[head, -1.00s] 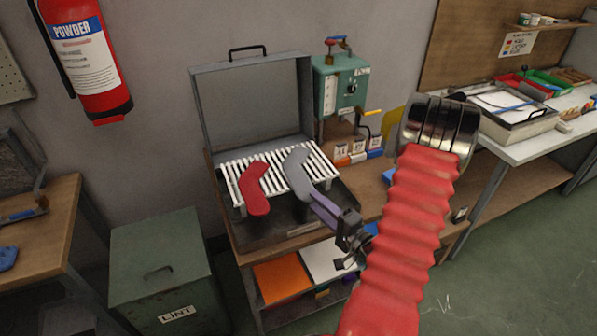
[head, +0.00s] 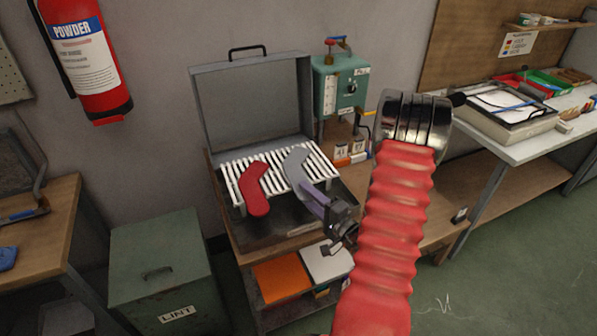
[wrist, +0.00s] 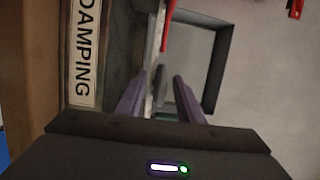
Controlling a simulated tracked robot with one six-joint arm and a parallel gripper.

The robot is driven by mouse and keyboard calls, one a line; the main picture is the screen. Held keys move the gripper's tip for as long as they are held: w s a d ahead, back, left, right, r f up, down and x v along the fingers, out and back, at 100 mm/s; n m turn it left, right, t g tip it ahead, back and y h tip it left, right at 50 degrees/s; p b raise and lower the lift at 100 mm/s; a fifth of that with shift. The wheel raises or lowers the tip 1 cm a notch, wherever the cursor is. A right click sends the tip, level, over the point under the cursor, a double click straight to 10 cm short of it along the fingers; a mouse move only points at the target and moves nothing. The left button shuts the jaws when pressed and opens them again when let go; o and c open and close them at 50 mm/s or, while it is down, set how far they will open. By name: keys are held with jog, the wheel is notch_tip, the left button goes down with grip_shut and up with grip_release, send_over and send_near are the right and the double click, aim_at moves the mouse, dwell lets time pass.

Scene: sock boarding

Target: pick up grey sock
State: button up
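The grey sock (head: 296,165) stands out above the white slatted rack in the open grey case, to the right of the red sock (head: 254,188). My gripper (head: 311,194) reaches in from the lower right at the grey sock's lower end. In the wrist view my two purple fingers (wrist: 160,92) stand apart, with a thin grey edge (wrist: 158,78) between them, probably the grey sock seen edge-on. I cannot tell whether either finger touches it. The red sock shows as a thin strip in the wrist view (wrist: 168,30).
The case lid (head: 252,105) stands open behind the rack (head: 232,178). A green control box (head: 338,88) is close behind on the right. A green lint bin (head: 160,262) stands at lower left. A label reading DAMPING (wrist: 84,52) is left in the wrist view.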

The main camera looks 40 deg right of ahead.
jog(key=shift+c, duration=0.2)
grip_shut()
dwell(0.3)
jog(key=shift+r, duration=5)
